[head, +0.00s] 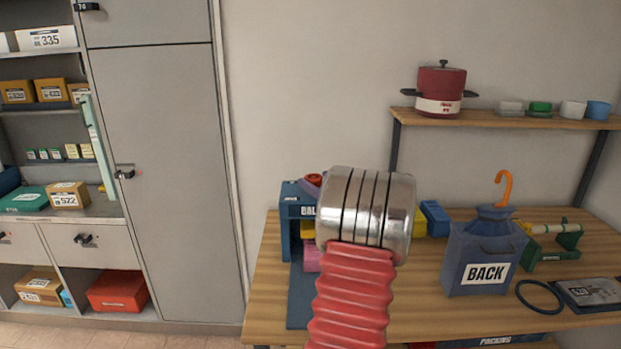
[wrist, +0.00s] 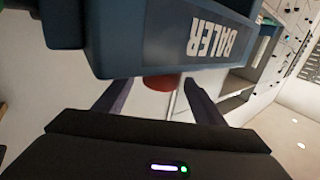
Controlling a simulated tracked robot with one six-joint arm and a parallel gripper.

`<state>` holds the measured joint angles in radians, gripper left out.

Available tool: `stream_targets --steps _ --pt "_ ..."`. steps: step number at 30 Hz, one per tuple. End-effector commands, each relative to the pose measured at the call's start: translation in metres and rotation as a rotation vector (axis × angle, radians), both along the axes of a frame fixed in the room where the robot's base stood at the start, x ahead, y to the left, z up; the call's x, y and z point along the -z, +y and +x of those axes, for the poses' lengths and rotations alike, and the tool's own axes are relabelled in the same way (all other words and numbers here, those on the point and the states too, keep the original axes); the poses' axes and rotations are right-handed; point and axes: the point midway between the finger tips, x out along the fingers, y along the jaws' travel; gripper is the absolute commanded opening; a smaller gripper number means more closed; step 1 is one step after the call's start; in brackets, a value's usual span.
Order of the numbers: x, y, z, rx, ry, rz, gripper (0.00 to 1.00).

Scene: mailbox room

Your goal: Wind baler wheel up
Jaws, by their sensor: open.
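The blue baler (head: 292,222) stands on the left part of the wooden table in the head view, largely hidden behind my arm. Its red wheel (head: 314,179) shows at the top. In the wrist view the baler (wrist: 165,35) fills the upper part, its lettering turned over. A red round part (wrist: 160,83), which looks like the wheel, shows just past the baler's edge. My gripper (wrist: 153,88) is open, with a finger on each side of that red part. I cannot tell whether the fingers touch it.
A blue bag marked BACK (head: 485,255) stands right of the baler, with a green device (head: 556,240) and a black ring (head: 538,297) beyond. A wall shelf (head: 490,119) holds a red pot (head: 441,90) and small cups. A grey cabinet (head: 160,190) stands left.

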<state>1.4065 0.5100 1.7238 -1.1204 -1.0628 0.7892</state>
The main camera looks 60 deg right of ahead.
Motion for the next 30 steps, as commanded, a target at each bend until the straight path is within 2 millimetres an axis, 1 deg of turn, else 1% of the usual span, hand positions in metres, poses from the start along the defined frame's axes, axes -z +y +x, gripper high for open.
stream_targets --steps 1,6,9,13,17,25,28,30 --pt "0.000 0.004 -0.009 0.002 0.000 0.000 0.63" --pt "0.000 0.017 -0.036 0.003 0.000 -0.001 0.63" --pt "0.000 0.025 -0.049 0.003 0.000 -0.001 0.63" --pt "0.000 0.032 -0.062 0.003 0.000 -0.001 0.63" --pt "0.000 0.036 -0.067 0.001 0.000 -0.001 0.63" --pt "0.000 0.036 -0.067 0.000 0.000 -0.001 0.63" --pt "-0.001 0.036 -0.066 0.001 0.001 -0.002 0.63" --pt "-0.003 0.038 -0.060 0.006 0.006 -0.005 0.63"
